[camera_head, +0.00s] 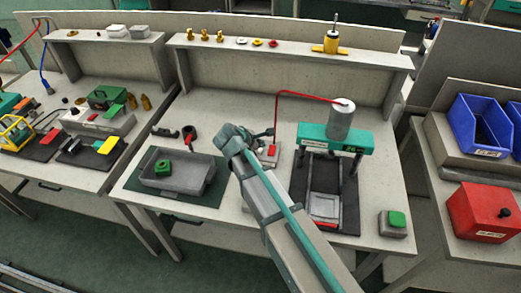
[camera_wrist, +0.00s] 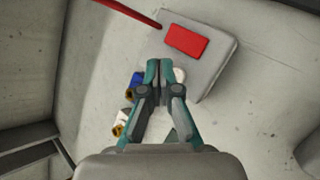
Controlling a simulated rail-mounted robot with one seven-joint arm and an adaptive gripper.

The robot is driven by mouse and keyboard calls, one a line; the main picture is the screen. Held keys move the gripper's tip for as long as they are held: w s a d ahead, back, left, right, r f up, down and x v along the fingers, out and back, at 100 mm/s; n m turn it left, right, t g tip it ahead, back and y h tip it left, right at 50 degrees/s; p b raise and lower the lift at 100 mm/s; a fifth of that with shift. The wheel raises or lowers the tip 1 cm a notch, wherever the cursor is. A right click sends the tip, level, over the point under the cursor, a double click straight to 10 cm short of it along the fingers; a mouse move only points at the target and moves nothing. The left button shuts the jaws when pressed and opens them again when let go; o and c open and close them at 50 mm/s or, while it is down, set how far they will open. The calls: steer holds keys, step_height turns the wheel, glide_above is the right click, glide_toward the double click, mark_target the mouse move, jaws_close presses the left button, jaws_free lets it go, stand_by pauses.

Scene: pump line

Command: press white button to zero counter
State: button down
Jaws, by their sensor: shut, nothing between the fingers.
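The counter is a grey box with a red rectangular face (camera_wrist: 186,41), upper right of centre in the wrist view. In the head view the counter (camera_head: 268,152) is partly hidden behind my arm. A small white round part, which looks like the white button (camera_wrist: 180,74), shows on the box near its lower left edge, just right of my fingertips and partly covered by them. My gripper (camera_wrist: 160,68) is shut and empty, its tips beside the box. I cannot tell whether they touch anything. In the head view my arm hides most of this spot.
Blue and white parts with brass ends (camera_wrist: 128,105) lie left of my fingers. A red hose (camera_wrist: 130,13) runs in from the top. In the head view, a green-topped press (camera_head: 335,139) stands to the right, a grey tray (camera_head: 180,173) to the left, and a green-button box (camera_head: 396,222) front right.

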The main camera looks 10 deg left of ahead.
mark_target(260, 151)
steer(key=shift+f, duration=0.1)
steer(key=shift+f, duration=0.35)
steer(key=shift+f, duration=0.4)
stand_by(0.9)
steer(key=shift+r, duration=0.15)
steer(key=shift+r+p, duration=0.45)
steer(key=shift+r, duration=0.25)
steer(key=shift+r, duration=0.1)
steer(key=shift+r+p, duration=1.75)
steer(key=shift+r, duration=0.7)
steer(key=shift+f, duration=0.1)
